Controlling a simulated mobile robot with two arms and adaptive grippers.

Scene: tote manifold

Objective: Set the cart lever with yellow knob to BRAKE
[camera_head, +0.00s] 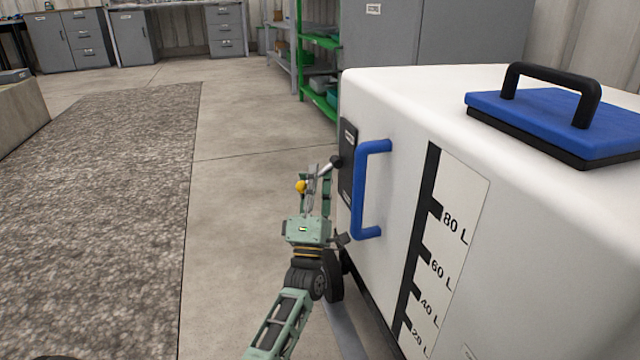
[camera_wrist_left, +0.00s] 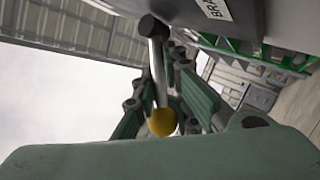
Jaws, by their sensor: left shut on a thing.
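The cart (camera_head: 420,110) is a large white tank with a blue handle and a litre scale on its side. A lever with a silver shaft and yellow knob (camera_head: 301,187) sticks out from a dark plate (camera_head: 347,165) on the cart's left end. My left gripper (camera_head: 312,188) is beside the plate, shut on the lever. In the left wrist view the yellow knob (camera_wrist_left: 162,122) and shaft lie between the fingers, and the shaft runs up to a black pivot. A label partly reading "BRA" (camera_wrist_left: 217,9) shows at the top there. My right gripper is not in view.
A blue handle (camera_head: 366,190) stands out from the cart close to the right of my left gripper. A blue lid (camera_head: 560,120) with a black handle is on top. A green shelf (camera_head: 318,60) and grey cabinets stand behind. Floor to the left is clear.

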